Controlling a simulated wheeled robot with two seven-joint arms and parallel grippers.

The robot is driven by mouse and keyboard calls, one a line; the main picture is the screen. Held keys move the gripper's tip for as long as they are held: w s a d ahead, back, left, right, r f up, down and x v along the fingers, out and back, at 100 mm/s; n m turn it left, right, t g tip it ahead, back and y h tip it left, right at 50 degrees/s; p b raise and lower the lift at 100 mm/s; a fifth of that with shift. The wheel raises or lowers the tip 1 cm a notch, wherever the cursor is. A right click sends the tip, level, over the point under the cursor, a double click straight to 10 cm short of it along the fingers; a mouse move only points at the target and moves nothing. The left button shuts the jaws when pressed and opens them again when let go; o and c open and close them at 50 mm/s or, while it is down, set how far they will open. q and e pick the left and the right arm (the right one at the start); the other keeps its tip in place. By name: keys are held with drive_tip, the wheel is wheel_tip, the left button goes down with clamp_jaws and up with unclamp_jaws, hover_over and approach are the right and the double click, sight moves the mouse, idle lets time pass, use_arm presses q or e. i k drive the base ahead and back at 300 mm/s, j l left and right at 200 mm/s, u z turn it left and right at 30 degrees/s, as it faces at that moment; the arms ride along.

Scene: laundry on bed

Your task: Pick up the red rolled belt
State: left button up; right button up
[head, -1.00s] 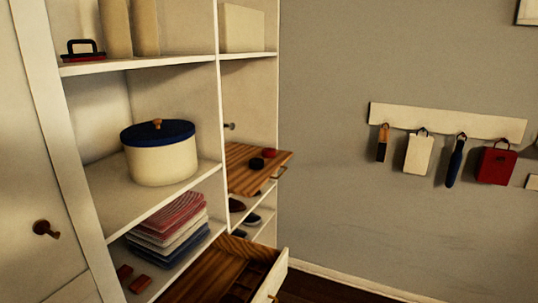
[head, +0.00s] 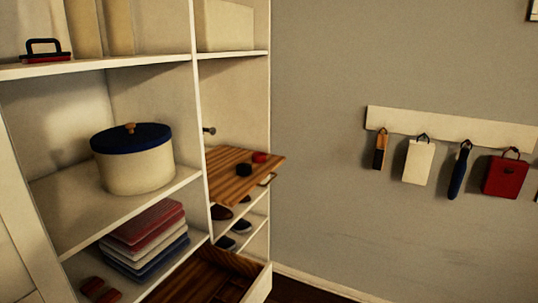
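The red rolled belt (head: 260,157) looks like a small round red roll. It lies on a striped wooden pull-out board (head: 225,182) in the right column of the open wardrobe, in the head view. A black roll (head: 243,170) lies just in front of it and to its left, close by. Neither of my grippers shows in the head view, so their state is hidden.
An open drawer (head: 262,284) juts out below the board, with shoes (head: 240,227) on shelves between. A lidded pot (head: 135,170) and folded cloths (head: 146,240) fill the left column. Bags hang from a wall rack (head: 450,128).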

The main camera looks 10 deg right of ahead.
sight(259, 157)
drive_tip(key=i+l, duration=0.15)
drive_tip(key=l, duration=0.2)
drive_tip(key=i+l, duration=0.15)
drive_tip(key=l, duration=0.2)
drive_tip(key=i+l, duration=0.15)
drive_tip(key=l, duration=0.2)
drive_tip(key=i+l, duration=0.15)
drive_tip(key=l, duration=0.2)
drive_tip(key=i+l, duration=0.15)
drive_tip(key=l, duration=0.2)
drive_tip(key=i+l, duration=0.15)
drive_tip(key=l, duration=0.2)
drive_tip(key=i+l+u, duration=0.1)
drive_tip(key=l, duration=0.25)
drive_tip(key=i, duration=0.05)
